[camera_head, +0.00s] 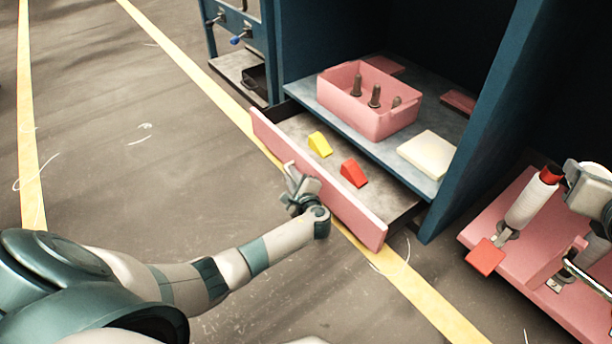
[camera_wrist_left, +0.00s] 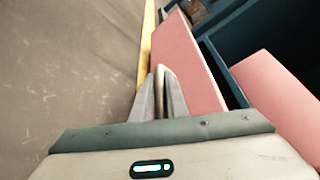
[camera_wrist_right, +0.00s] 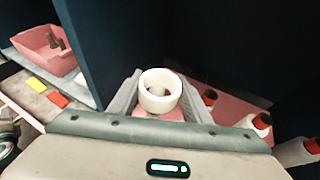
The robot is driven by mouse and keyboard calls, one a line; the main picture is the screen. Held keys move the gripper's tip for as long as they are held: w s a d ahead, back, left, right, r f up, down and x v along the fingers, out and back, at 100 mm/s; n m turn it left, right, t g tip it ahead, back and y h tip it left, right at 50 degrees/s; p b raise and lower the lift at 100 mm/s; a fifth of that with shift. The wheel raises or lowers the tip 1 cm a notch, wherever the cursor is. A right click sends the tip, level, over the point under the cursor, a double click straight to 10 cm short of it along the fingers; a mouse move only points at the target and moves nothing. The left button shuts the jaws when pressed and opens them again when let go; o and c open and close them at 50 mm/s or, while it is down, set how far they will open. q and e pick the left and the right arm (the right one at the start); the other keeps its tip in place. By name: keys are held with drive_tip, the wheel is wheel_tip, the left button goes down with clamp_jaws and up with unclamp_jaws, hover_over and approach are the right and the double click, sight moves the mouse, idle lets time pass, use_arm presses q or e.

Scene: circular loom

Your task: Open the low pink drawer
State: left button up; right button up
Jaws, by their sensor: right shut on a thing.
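The low pink drawer stands open under the blue cabinet's shelf. Its pink front (camera_head: 345,205) is well clear of the cabinet, and the front also shows in the left wrist view (camera_wrist_left: 187,62). Inside lie a yellow block (camera_head: 319,144) and a red block (camera_head: 353,173). My left gripper (camera_head: 296,180) is at the outer face of the front. In the left wrist view its fingers are close together around a pale piece, probably the handle; whether they grip it is unclear. My right gripper (camera_wrist_right: 158,90) is shut on a white ring (camera_wrist_right: 147,104) beside the cabinet.
A pink bin (camera_head: 345,113) with several dark pegs and a white slab (camera_head: 428,154) rest on the shelf (camera_head: 310,96). A pink platform (camera_head: 500,215) with a white spool (camera_head: 527,205) stands at right. The floor left of the drawer is clear.

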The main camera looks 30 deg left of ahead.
use_arm(q)
clamp_jaws()
drive_tip(key=s+a+p, duration=0.3)
drive_tip(key=s+p, duration=0.4)
drive_tip(key=s, duration=0.2)
drive_tip(key=shift+s+a, duration=0.25)
drive_tip(key=shift+a, duration=0.15)
drive_tip(key=o, duration=0.6)
unclamp_jaws()
